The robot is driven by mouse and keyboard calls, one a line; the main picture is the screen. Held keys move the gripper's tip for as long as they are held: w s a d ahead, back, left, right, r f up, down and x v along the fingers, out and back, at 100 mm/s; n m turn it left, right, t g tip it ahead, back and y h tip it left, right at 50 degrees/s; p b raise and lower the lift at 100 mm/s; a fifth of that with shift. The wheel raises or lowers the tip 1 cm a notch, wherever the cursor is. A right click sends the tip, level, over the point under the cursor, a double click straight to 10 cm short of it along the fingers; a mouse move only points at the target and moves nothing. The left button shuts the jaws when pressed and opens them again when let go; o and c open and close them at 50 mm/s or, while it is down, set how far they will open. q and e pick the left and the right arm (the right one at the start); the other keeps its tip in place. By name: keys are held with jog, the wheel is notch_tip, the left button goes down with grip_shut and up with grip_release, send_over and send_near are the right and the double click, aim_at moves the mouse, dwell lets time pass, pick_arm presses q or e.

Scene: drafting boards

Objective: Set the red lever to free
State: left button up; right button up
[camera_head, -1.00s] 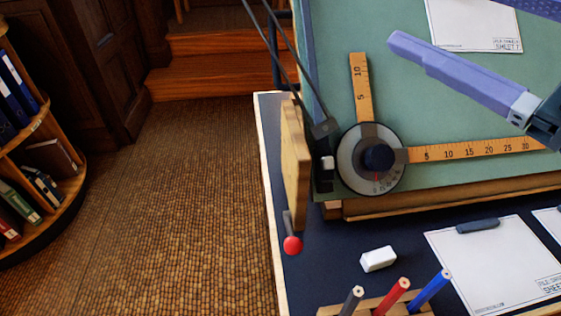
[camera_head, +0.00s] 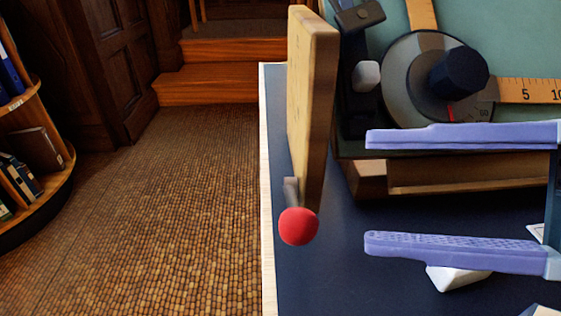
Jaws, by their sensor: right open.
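The red lever (camera_head: 299,226) has a round red ball on a short grey metal rod. It sits at the lower end of an upright wooden panel (camera_head: 314,100) at the left edge of the desk. My right gripper (camera_head: 367,190) comes in from the right, with two lavender fingers spread wide, one above the other. Its fingertips are to the right of the red ball and apart from it, with nothing between them. No marking for "free" can be read. My left gripper is not in view.
A drafting head with a dark knob (camera_head: 459,75) and rulers is behind the upper finger, on the green board (camera_head: 520,40). A white eraser (camera_head: 455,278) lies partly behind the lower finger. The dark desktop (camera_head: 340,270) near the lever is clear.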

aim_at(316, 228)
notch_tip(316, 228, down, 5)
jog(key=shift+f+b, duration=0.1)
jog(key=shift+b, duration=0.95)
jog(key=x, duration=0.4)
jog(key=r+x, duration=0.1)
jog(key=x, duration=0.1)
jog(key=shift+w+a+p, duration=0.15)
jog(key=shift+a+p, duration=0.1)
jog(key=shift+p, duration=0.05)
jog(key=shift+w+a+f, duration=0.1)
jog(key=shift+w+a, duration=0.05)
jog(key=shift+a, duration=0.3)
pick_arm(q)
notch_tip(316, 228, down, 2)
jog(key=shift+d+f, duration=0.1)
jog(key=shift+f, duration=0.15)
pick_arm(e)
grip_shut()
